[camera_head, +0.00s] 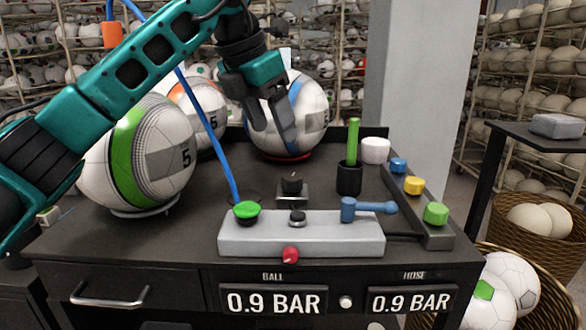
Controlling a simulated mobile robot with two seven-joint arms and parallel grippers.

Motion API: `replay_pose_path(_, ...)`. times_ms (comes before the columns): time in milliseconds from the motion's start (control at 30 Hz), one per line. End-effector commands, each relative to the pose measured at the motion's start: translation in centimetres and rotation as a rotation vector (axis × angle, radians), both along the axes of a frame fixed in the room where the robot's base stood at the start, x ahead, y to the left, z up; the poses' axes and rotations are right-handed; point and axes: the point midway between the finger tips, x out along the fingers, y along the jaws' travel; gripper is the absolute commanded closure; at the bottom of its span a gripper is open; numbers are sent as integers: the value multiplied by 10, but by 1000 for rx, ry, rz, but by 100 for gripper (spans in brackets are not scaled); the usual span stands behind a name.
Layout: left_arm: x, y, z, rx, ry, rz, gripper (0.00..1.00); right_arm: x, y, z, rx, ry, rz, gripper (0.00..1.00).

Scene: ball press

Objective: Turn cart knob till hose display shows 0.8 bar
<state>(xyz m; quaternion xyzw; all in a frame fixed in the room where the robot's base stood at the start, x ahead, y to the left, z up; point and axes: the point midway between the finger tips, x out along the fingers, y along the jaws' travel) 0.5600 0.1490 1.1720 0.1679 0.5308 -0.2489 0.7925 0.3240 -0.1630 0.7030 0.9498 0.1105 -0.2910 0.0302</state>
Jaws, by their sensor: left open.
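The hose display (411,301) at the front right of the cart reads 0.9 BAR. The ball display (273,300) to its left also reads 0.9 BAR. Several knob-like controls show: a black knob (292,184) on a small block, a smaller black knob (297,216) on the grey panel (330,238), and a red knob (290,254) at the panel's front. Which one is the cart knob, I cannot tell. My left gripper (274,138) is open, pointing down in front of a blue-striped ball (312,108), above and behind the black knobs. My right gripper is not in view.
A black cup (349,179) holds a green stick. A green-striped ball (128,155) stands left. A side rail (402,205) carries coloured knobs.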

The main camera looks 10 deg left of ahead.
Motion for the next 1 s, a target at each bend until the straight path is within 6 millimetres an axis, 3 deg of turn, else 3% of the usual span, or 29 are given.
replay_pose_path(300, 20, -16, -63, -2, 4, -4, 33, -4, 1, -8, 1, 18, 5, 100)
replay_pose_path(500, 30, -23, -91, -3, 1, -4, 33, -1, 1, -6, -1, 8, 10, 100)
replay_pose_path(700, 34, -26, -103, -3, 0, -4, 33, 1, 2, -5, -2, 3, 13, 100)
replay_pose_path(1000, 35, -26, -104, -4, -1, -4, 35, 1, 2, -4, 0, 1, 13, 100)
